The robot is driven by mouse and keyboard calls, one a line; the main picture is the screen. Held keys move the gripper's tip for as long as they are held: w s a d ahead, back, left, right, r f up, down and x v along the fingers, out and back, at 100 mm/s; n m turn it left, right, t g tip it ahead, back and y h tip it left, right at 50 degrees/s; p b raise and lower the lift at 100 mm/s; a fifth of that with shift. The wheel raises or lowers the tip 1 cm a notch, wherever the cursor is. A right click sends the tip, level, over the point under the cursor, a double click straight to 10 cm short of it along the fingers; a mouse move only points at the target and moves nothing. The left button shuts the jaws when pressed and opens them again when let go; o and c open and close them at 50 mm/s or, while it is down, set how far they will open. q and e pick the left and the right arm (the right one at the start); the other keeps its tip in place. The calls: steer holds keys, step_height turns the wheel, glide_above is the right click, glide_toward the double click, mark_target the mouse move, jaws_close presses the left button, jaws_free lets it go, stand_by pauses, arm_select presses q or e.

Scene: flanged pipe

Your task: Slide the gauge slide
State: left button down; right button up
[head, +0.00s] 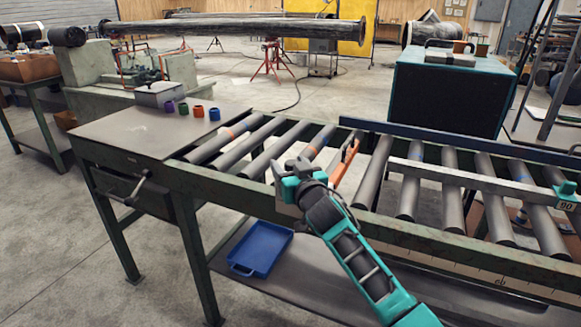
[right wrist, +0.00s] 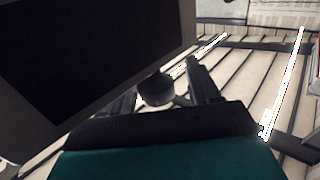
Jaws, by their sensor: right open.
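A grey gauge rail (head: 470,177) runs above the rollers on the right side of the conveyor in the head view. A small teal block (head: 565,190) with a plate marked "90" sits at its right end and looks like the gauge slide. An orange upright arm (head: 343,162) stands near the rail's left end. My right gripper (head: 289,176) is open over the conveyor's near edge, left of the orange arm and well left of the teal block. In the right wrist view a dark round knob-like part (right wrist: 157,89) shows between the dark fingers; I cannot tell what it is.
Rollers (head: 408,192) fill the conveyor frame. A steel table (head: 150,132) with several small coloured cups joins it on the left. A blue tray (head: 262,248) lies on the lower shelf. A large teal box (head: 445,95) stands behind the conveyor.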

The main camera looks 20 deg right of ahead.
steer(key=s+a, duration=0.1)
steer(key=s, duration=1.2)
steer(key=s+a+f+n+g+y, duration=0.1)
steer(key=s+a+f+g, duration=0.2)
steer(key=s+f, duration=0.7)
steer(key=s+a+f+n+g+y, duration=0.2)
steer(key=s+a+f+g, duration=0.2)
steer(key=s+f, duration=0.6)
step_height(320, 180, down, 5)
steer(key=shift+s+a+f+p, duration=0.15)
steer(key=shift+a+p, duration=0.15)
steer(key=shift+a, duration=0.75)
steer(key=shift+c, duration=0.3)
